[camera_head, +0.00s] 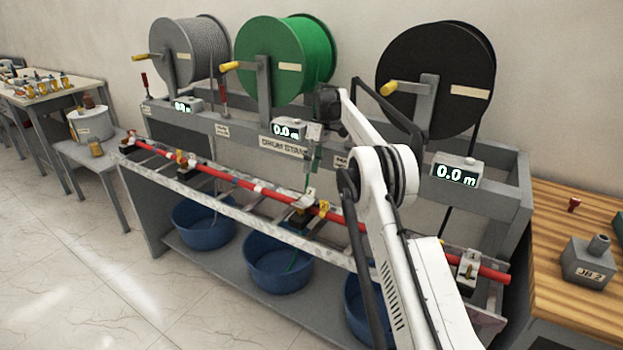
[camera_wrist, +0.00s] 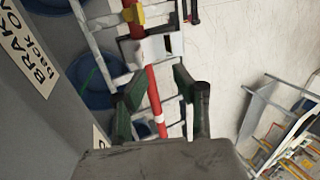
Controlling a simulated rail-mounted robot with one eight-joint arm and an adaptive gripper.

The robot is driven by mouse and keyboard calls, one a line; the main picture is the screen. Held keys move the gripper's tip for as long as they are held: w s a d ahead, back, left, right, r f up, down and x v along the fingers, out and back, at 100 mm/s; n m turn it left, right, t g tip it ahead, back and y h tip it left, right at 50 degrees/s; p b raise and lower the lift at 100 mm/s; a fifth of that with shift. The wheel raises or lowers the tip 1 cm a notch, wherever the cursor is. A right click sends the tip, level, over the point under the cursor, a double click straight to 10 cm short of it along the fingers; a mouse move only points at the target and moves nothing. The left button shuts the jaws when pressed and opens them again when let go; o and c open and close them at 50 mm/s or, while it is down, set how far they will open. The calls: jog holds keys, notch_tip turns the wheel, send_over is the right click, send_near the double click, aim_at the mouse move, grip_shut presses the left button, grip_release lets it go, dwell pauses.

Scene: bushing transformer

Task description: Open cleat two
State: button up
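Cleat two (camera_head: 305,198) is a pale block on the red bar at the middle of the drum stand, with a yellow piece beside it. In the wrist view, a white block (camera_wrist: 147,50) with a dark slot, seemingly the same cleat, lies across the red bar (camera_wrist: 154,95) just beyond my fingertips. My gripper (camera_wrist: 156,80) is open, with its green-faced fingers apart and nothing held. In the head view my gripper (camera_head: 313,158) points down above the cleat. I cannot tell whether the cleat's top is closed or how far the fingers are from it.
Grey, green and black drums (camera_head: 283,58) stand behind the bar. Another cleat (camera_head: 467,268) sits at the bar's right end, with more fittings at the left. Blue tubs (camera_head: 277,265) stand below. A wooden bench (camera_head: 555,225) is at right; open floor lies in front.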

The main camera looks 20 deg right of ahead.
jog(key=shift+r, duration=0.6)
